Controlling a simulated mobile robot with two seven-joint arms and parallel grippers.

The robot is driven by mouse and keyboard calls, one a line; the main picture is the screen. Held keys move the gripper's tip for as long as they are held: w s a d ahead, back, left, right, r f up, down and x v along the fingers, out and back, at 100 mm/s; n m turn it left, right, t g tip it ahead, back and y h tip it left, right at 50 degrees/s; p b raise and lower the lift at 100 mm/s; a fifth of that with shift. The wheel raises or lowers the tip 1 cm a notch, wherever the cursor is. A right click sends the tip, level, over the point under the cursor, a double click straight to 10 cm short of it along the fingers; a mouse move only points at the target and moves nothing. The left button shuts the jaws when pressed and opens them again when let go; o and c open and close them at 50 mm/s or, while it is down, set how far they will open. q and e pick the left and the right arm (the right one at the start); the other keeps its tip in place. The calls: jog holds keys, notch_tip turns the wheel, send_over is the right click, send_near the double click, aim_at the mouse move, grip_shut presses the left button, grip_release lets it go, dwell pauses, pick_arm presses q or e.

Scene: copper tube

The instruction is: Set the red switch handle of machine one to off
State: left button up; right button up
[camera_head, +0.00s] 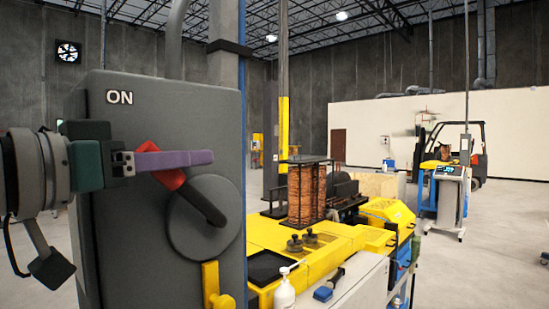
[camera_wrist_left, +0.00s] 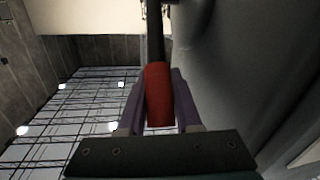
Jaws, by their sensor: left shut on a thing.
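The grey switch box (camera_head: 90,240) stands close at the left of the head view, with "ON" printed in white near its top. The switch handle has a red grip (camera_head: 164,180) and a black shaft (camera_head: 202,203). It slants from the upper left down to the round grey dial (camera_head: 226,232). My left gripper (camera_head: 207,157) reaches in from the left, its purple fingers lying across the red grip. In the left wrist view the red grip (camera_wrist_left: 158,95) sits between both fingers, which are shut on it. The near finger hides part of the grip in the head view.
A yellow machine bed (camera_head: 275,238) with copper coils (camera_head: 305,190) stands right of the box. A white bottle (camera_head: 284,290) is at its front. A yellow bracket (camera_head: 213,285) sits on the box's lower front. A forklift (camera_head: 470,150) and open floor lie farther right.

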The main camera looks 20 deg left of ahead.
pick_arm(q)
grip_shut()
dwell(0.8)
